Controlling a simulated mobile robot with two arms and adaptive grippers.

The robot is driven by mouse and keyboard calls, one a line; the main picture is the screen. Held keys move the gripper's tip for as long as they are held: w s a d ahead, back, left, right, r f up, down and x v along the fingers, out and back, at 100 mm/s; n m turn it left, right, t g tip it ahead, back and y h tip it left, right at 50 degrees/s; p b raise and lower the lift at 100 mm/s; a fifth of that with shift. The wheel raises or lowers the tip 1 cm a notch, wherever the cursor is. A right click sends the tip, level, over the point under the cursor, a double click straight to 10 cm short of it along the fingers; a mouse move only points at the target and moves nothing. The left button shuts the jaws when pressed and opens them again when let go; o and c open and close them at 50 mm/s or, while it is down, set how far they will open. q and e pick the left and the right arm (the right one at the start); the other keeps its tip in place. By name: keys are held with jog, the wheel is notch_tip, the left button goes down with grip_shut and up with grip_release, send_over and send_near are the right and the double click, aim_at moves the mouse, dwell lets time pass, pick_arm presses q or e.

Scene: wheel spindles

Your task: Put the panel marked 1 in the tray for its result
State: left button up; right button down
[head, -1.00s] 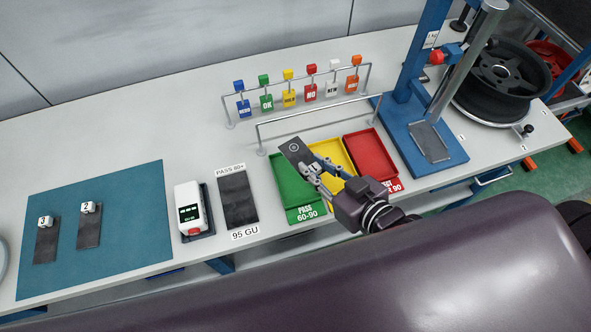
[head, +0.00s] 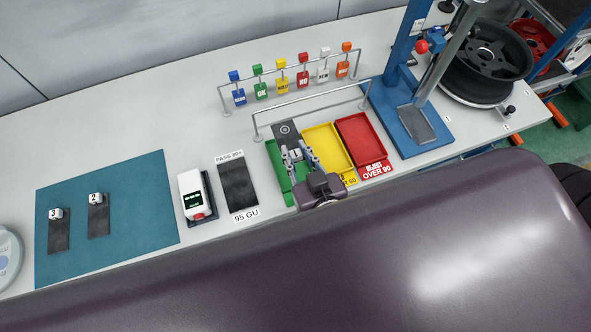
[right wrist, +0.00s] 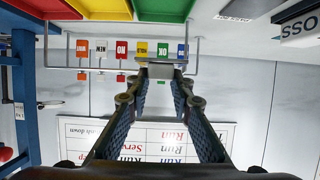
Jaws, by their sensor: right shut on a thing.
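My right gripper (head: 294,153) is shut on the small white block of a dark panel (head: 285,129). The block appears to show a 1 and is between the fingertips in the right wrist view (right wrist: 160,70). The panel is at the far end of the green tray (head: 272,158) and reaches past its far edge; I cannot tell its height above it. My gripper hides much of this tray and its label. The yellow tray (head: 328,147) and the red tray (head: 360,140), marked OVER 90, stand to its right and look empty. My left gripper is not in view.
Panels 2 (head: 98,222) and 3 (head: 59,238) lie on the teal mat (head: 130,220). A white meter (head: 191,185) stands beside a dark 95 GU plate (head: 238,185). A low rail (head: 310,112) and a rack of coloured tags (head: 303,80) run behind the trays.

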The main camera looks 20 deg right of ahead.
notch_tip(320, 180, down, 3)
jog(key=shift+r, duration=0.1)
notch_tip(320, 180, down, 4)
jog(key=b, duration=0.3)
jog(key=shift+r, duration=0.25)
jog(key=shift+f+b, duration=0.65)
jog(key=shift+b, duration=0.2)
notch_tip(320, 180, down, 4)
jog(key=b, duration=0.3)
jog(key=shift+r+b, duration=0.1)
jog(key=shift+b, duration=0.3)
jog(key=shift+r, duration=0.1)
jog(key=c, duration=1.7)
grip_release()
